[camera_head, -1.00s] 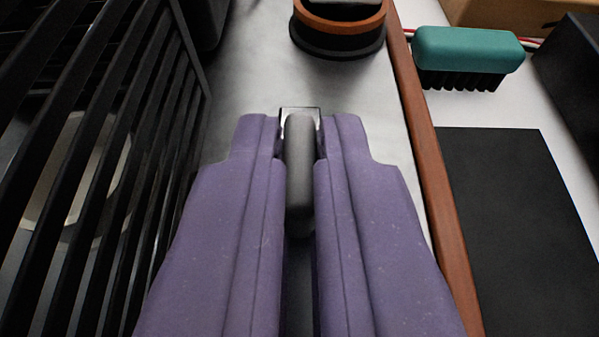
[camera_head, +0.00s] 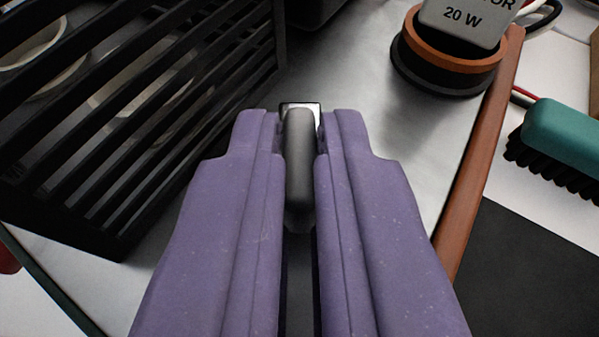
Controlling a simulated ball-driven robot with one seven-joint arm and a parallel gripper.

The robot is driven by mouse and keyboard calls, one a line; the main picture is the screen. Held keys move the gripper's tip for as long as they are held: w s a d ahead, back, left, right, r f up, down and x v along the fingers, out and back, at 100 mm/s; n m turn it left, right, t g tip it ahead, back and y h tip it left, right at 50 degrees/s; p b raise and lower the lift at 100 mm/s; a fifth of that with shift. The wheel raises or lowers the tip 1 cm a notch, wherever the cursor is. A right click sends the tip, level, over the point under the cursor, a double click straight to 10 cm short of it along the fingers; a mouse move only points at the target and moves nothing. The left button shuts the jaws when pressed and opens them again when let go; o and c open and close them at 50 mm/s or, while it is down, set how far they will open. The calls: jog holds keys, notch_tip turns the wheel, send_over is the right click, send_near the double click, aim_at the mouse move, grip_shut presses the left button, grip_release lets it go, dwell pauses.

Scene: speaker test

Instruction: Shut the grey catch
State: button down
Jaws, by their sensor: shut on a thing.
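The grey catch (camera_head: 300,175) is a rounded grey lever in the middle of the camera_head view. It lies lengthwise between the two purple fingers of my gripper (camera_head: 300,125), which are shut on it. A small shiny metal piece (camera_head: 300,105) shows at its far end, between the fingertips. The fingers hide the catch's sides, and I cannot tell whether it is fully shut.
A black slatted rack (camera_head: 110,225) stands close on the left, with pale round shapes behind it. A copper-and-black round holder (camera_head: 450,60) with a grey "20 W" block (camera_head: 462,20) stands at upper right. A brown edge strip (camera_head: 480,150) and a teal brush (camera_head: 560,130) lie right.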

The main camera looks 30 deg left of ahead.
jog(key=n+g+y+p, duration=0.2)
jog(key=shift+w+d+r+n+y+p, duration=0.15)
jog(key=shift+d+n+y+p, duration=0.15)
jog(key=shift+n+p, duration=0.1)
jog(key=n+g+y, duration=0.1)
jog(key=n+g+p, duration=0.1)
jog(key=g, duration=0.1)
jog(key=shift+w+n+y, duration=0.2)
jog(key=shift+n+y, duration=0.2)
jog(key=n+g, duration=0.1)
jog(key=n+g+y, duration=0.1)
jog(key=n+g, duration=0.1)
jog(key=shift+w+d+f+g, duration=0.1)
jog(key=shift+w+f+g, duration=0.15)
jog(key=shift+g, duration=0.05)
jog(key=shift+w+n+g+y+b, duration=0.15)
jog(key=shift+n+g+b, duration=0.2)
jog(key=shift+n+g, duration=0.35)
jog(key=shift+n+g+y+b, duration=0.15)
jog(key=shift+n+g+b, duration=0.15)
jog(key=shift+n+g, duration=0.4)
jog(key=shift+r+g, duration=0.1)
jog(key=shift+g, duration=0.2)
jog(key=c, duration=1.2)
grip_release()
